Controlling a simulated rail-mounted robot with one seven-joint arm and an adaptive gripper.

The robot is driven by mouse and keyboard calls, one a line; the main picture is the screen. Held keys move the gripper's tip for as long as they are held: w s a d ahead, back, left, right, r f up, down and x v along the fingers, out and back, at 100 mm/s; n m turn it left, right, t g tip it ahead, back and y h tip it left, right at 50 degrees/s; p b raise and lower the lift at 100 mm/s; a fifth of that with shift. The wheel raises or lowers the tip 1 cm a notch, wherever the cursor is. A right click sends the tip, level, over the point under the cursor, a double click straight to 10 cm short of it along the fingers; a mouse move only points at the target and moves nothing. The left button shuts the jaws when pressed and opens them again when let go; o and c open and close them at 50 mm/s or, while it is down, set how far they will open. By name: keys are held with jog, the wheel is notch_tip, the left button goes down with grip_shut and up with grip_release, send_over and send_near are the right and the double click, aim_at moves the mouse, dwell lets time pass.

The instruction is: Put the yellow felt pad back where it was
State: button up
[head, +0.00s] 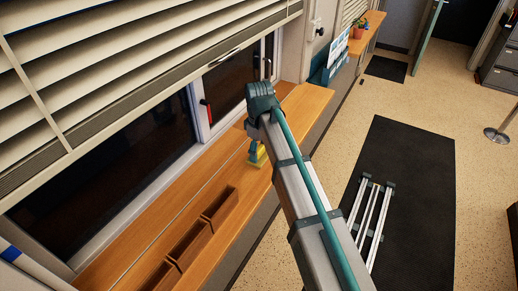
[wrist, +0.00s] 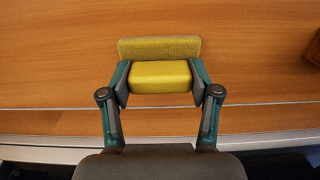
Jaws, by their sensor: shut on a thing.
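The yellow felt pad (wrist: 160,47) shows in the wrist view as a flat, fuzzy yellow strip with a smoother yellow block joined to it or in front of it. My gripper (wrist: 160,78) is shut on the yellow block, with one teal-and-grey finger on each side. In the head view the yellow pad (head: 257,158) is small, under my gripper (head: 255,149), over the wooden sill (head: 225,178). My arm partly covers that area. I cannot tell whether the pad touches the wood.
A long brown divided tray (head: 188,240) lies on the sill, nearer the camera. Window frame and blinds (head: 120,65) border the sill on the left. A teal holder with papers (head: 331,65) and a potted plant (head: 359,29) stand farther back. Bare wood surrounds the pad in the wrist view.

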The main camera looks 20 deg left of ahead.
aim_at(259, 149)
jog(key=shift+f, duration=0.2)
jog(key=o, duration=1.1)
notch_tip(259, 149, up, 12)
jog(key=b, duration=0.3)
jog(key=shift+r, duration=0.15)
